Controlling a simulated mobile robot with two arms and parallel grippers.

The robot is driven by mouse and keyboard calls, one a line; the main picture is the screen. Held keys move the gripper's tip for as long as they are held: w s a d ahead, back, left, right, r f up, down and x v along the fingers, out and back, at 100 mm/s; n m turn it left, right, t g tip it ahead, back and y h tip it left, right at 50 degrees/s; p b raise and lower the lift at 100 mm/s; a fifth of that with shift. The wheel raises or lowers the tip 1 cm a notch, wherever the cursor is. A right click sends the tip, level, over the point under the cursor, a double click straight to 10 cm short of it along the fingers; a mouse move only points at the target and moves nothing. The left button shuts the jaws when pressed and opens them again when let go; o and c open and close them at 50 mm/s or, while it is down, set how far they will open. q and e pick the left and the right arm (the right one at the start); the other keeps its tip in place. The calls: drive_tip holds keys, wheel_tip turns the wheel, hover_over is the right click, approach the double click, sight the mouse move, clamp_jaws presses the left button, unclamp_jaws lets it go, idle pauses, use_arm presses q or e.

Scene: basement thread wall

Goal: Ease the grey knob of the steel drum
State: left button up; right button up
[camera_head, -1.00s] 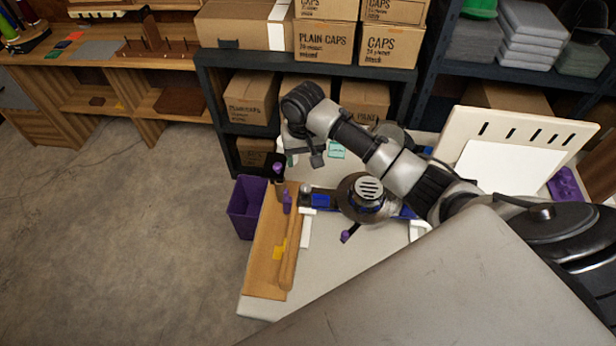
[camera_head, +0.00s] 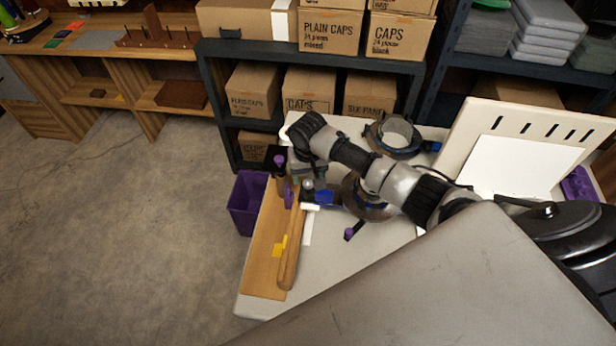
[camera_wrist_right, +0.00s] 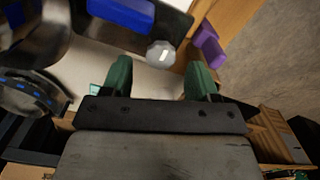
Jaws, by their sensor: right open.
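The grey knob (camera_wrist_right: 161,53) is a small round cap with a pale mark. It sits beside a blue block (camera_wrist_right: 122,12) at the edge of a dark plate. My right gripper (camera_wrist_right: 158,68) is open, its two green fingers on either side of the knob's line, with the knob just beyond the tips. I see no contact. The steel drum (camera_head: 366,200) stands on the pale table, partly hidden behind my right arm in the head view. Shiny metal (camera_wrist_right: 28,32), apparently the drum, shows at upper left in the wrist view. My left gripper is not in view.
A purple knob (camera_head: 349,234) sticks out in front of the drum. A wooden board (camera_head: 262,262) lies along the table's left edge, beside a purple bin (camera_head: 246,204). Another round hoop (camera_head: 394,138) stands behind the drum. Shelves with boxes (camera_head: 254,91) are at the back.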

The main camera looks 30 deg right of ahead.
drive_tip(key=shift+f, duration=0.8)
drive_tip(key=shift+c, duration=0.4)
drive_tip(key=c, duration=0.9)
drive_tip(key=shift+o, duration=0.2)
